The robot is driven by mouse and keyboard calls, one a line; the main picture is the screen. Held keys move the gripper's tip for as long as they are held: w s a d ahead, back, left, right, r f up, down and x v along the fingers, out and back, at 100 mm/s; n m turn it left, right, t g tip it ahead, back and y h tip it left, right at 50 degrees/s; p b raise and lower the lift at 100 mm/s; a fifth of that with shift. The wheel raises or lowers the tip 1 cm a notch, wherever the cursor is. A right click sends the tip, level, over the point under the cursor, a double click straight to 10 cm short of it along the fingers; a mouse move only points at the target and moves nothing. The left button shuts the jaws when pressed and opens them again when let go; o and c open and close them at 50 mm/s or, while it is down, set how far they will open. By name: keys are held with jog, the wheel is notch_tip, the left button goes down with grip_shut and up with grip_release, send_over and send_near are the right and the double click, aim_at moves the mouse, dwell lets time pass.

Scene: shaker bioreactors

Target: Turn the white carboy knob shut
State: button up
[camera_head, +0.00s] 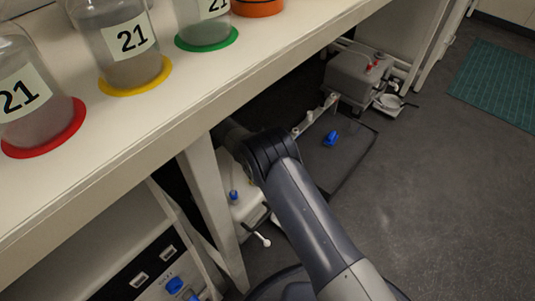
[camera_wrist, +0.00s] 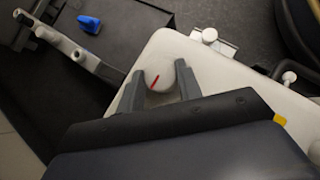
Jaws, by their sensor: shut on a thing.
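In the wrist view, the white knob (camera_wrist: 161,73) is a rounded piece with a red line on it. My gripper (camera_wrist: 161,83) has its two grey fingers on either side of the knob and is shut on it. The red line runs at a slant between the fingers. The white carboy (camera_wrist: 232,68) lies around and behind the knob. In the head view, part of a white carboy (camera_head: 250,208) shows under the bench beside my arm. My gripper and the knob are hidden there.
The bench (camera_head: 215,95) overhangs my arm and carries several flasks labelled 21 on coloured rings. A bench leg (camera_head: 212,205) stands close left of my arm. A blue piece (camera_head: 331,138) lies on a dark tray. A grey container (camera_head: 352,76) stands farther back.

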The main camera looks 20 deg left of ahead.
jog(key=shift+d, duration=0.1)
jog(key=o, duration=1)
jog(key=p+v, duration=0.3)
jog(key=v, duration=0.7)
jog(key=shift+a+r, duration=0.3)
jog(key=b+x, duration=0.2)
jog(key=x, duration=0.8)
jog(key=shift+d+f+b, duration=0.25)
jog(key=shift+f+b, duration=0.05)
jog(key=shift+b, duration=0.1)
